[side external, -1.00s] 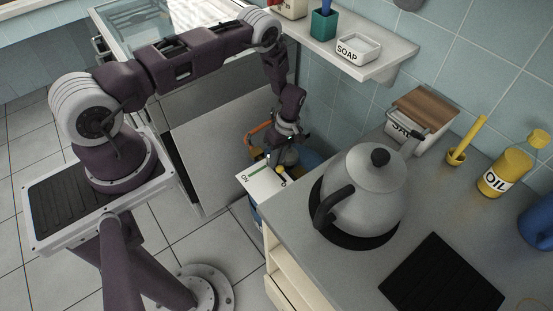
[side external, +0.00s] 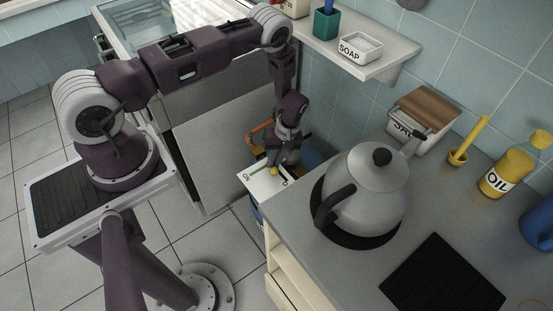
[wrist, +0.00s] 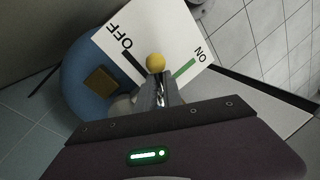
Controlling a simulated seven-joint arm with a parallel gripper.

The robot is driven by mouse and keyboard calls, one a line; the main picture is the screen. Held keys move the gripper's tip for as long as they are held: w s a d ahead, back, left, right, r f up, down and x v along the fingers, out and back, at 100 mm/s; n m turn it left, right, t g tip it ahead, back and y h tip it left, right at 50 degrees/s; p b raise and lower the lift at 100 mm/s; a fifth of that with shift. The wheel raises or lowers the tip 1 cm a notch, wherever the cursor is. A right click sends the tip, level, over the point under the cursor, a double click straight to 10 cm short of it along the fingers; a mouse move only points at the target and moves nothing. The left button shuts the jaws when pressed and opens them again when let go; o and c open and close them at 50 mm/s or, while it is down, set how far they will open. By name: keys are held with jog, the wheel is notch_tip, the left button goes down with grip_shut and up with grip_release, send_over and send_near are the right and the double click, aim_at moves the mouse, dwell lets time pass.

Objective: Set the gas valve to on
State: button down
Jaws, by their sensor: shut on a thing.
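The gas valve's yellow round knob (wrist: 155,62) shows at the tips of my gripper (wrist: 155,80), between the black mark by OFF and the green mark by ON. The white label plate (wrist: 176,25) has OFF at the left and ON at the right in the wrist view. In the side view the knob (side external: 274,171) is over the plate (side external: 256,179), just below my gripper (side external: 276,162), with ON at the left. My gripper is shut on the valve knob. The fingers hide the part of the valve below the knob.
A blue gas cylinder (wrist: 78,78) stands under the plate. To the right, the grey counter (side external: 330,262) holds a kettle (side external: 367,197) close to my gripper. A shelf (side external: 385,66) with a soap dish is on the wall above.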

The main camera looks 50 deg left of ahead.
jog(key=m, duration=0.3)
jog(key=shift+s+a+y, duration=0.2)
jog(key=shift+s+y, duration=0.1)
jog(key=shift+s, duration=0.1)
jog(key=m, duration=0.2)
jog(key=m+t, duration=0.1)
jog(key=shift+s+a+m+y, duration=0.3)
jog(key=shift+s+a+y, duration=0.05)
jog(key=shift+s+y, duration=0.05)
jog(key=m, duration=0.2)
jog(key=m+t, duration=0.1)
jog(key=shift+s+a, duration=0.25)
jog(key=shift+a, duration=0.15)
jog(key=shift+s+a+m+t, duration=0.1)
jog(key=shift+a+m+t, duration=0.1)
jog(key=shift+m, duration=0.65)
jog(key=shift+a+m+t, duration=0.2)
jog(key=shift+m, duration=0.65)
jog(key=shift+a, duration=0.1)
jog(key=c, duration=1.5)
grip_release()
